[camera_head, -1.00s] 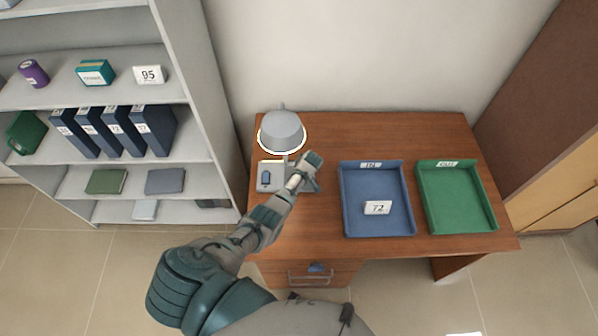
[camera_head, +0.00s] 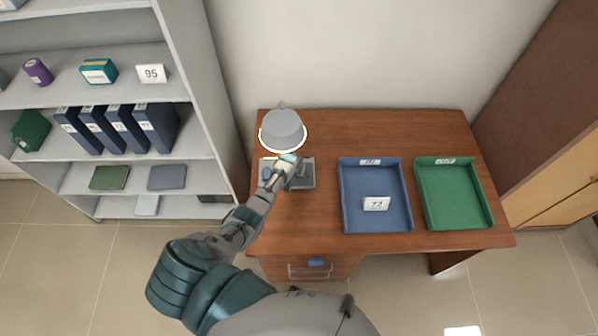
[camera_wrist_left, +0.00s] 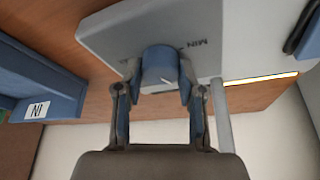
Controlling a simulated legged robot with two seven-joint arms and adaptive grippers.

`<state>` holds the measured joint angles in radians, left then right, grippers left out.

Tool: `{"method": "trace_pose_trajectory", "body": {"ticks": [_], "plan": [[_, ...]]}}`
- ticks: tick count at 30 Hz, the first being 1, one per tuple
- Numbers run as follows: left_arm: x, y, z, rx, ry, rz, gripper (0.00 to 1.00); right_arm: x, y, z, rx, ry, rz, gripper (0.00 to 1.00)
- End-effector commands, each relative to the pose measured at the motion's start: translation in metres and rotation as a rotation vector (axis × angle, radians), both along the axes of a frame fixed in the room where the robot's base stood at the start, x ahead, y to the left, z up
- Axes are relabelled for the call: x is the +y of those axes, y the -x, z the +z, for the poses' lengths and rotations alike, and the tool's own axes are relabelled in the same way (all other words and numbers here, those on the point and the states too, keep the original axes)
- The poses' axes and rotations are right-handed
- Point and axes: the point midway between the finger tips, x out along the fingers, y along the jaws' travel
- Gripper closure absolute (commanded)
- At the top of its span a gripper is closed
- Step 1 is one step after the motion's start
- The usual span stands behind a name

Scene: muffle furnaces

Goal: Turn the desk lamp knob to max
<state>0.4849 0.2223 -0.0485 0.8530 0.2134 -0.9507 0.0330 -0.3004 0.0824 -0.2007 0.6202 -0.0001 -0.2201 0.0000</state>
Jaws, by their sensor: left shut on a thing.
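The desk lamp (camera_head: 283,128) stands at the back left of the desk, with a grey shade and a lit rim. Its grey base (camera_head: 305,182) lies in front of the shade. In the left wrist view, a blue knob (camera_wrist_left: 158,68) with a light pointer mark sits on the lamp base (camera_wrist_left: 120,38), near the printed word MIN. My left gripper (camera_wrist_left: 158,88) is shut on the knob, one finger on each side. In the head view, my left gripper (camera_head: 290,162) is over the base and hides the knob. My right gripper is not in view.
A blue tray (camera_head: 349,205) with a card marked 72 (camera_head: 376,204) and a green tray (camera_head: 425,200) stand right of the lamp. A grey shelf (camera_head: 205,95) with binders is on the left. The desk's back right is clear.

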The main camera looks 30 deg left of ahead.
Motion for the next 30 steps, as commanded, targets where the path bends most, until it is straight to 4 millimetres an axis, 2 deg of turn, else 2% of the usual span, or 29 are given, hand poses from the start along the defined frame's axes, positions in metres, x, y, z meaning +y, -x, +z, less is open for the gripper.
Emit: {"method": "trace_pose_trajectory", "body": {"ticks": [14, 30], "plan": [[0.004, 0.0, -0.003, 0.0, -0.002, -0.451, 0.96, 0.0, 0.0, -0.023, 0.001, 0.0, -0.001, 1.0], [0.007, -0.002, -0.006, 0.0, -0.005, -0.964, 0.96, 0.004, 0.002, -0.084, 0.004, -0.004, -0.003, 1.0]]}}
